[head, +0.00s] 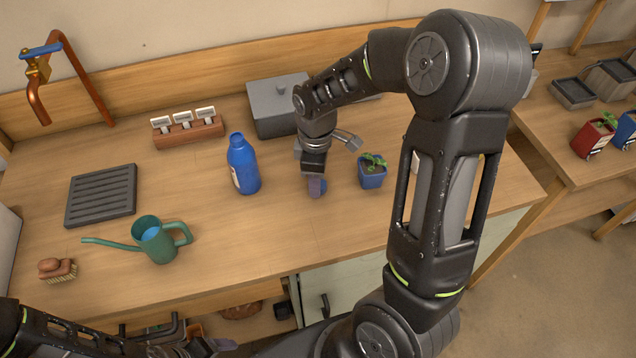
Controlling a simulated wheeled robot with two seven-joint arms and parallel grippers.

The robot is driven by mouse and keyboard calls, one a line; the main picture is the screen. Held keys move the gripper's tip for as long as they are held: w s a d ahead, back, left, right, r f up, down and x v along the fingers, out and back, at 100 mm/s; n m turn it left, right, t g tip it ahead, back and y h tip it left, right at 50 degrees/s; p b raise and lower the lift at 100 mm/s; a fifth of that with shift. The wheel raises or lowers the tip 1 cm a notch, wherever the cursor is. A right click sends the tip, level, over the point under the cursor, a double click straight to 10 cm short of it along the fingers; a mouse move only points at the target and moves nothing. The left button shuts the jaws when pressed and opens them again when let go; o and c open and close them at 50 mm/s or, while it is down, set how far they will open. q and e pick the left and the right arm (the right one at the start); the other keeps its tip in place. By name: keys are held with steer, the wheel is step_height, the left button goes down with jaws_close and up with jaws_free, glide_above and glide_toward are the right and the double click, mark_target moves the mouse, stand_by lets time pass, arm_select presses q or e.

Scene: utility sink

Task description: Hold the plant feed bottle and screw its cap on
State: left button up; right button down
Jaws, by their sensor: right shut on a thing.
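The plant feed bottle (243,168) is blue with a pale label. It stands upright on the wooden worktop, its neck bare at the top. My right gripper (316,186) points down to the right of the bottle, apart from it. It is shut on a small blue cap (321,188), low over the worktop; the fingers hide part of the cap. I cannot tell if the cap touches the wood.
A green watering can (157,243) and a brush (57,269) are at the front left. A dark slatted tray (101,195) lies behind them. A label holder (188,134) and a grey box (272,112) stand at the back. A potted seedling (372,174) is right of my right gripper.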

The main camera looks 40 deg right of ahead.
steer(key=shift+r, duration=0.1)
step_height(320, 180, up, 10)
steer(key=b, duration=0.1)
stand_by(0.4)
steer(key=shift+w, duration=0.1)
stand_by(0.4)
